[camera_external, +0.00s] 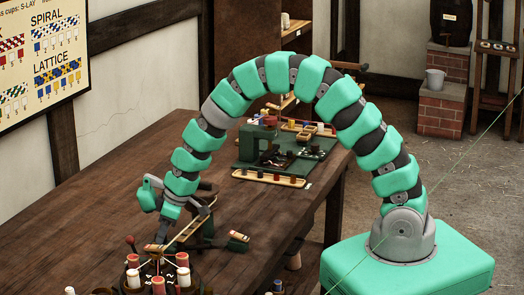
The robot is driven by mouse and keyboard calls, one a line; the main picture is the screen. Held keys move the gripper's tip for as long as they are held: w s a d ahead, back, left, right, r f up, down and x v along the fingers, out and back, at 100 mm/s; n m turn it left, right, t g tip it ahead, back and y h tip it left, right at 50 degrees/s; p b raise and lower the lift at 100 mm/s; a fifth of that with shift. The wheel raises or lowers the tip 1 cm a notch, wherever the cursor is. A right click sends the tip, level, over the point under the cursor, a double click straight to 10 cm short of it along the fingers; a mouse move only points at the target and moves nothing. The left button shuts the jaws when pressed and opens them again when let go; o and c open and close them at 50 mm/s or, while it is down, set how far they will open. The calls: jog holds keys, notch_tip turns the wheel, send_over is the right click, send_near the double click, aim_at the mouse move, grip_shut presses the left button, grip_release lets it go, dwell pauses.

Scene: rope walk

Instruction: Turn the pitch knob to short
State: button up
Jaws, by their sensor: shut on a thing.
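My gripper (158,246) points down at the front left of the bench, at the back edge of a dark round device (170,272) carrying red and white spools. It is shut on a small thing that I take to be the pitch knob. The knob is hidden by the fingers, and its setting and the short mark cannot be read from here. A lever with a red ball (129,240) stands just left of the fingers.
A light wooden rail (190,228) and dark metal parts lie close to the right of my gripper. The bench's left middle is clear.

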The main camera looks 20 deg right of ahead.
jog(key=m+t+p, duration=0.1)
jog(key=m, duration=0.1)
jog(key=m+h+p, duration=0.1)
jog(key=m, duration=0.2)
jog(key=shift+a+r+t+p, duration=0.1)
jog(key=shift+t+p, duration=0.25)
jog(key=shift+t, duration=0.05)
jog(key=shift+a+m+t+h+b, duration=0.1)
jog(key=shift+m+t+h+b, duration=0.3)
jog(key=shift+m, duration=1.2)
jog(key=shift+s+m, duration=0.1)
jog(key=shift+m, duration=0.3)
jog(key=o, duration=1)
jog(key=shift+c, duration=0.2)
jog(key=b+v, duration=0.1)
jog(key=v, duration=1.2)
jog(key=shift+a+r, duration=0.15)
jog(key=shift+r, duration=0.25)
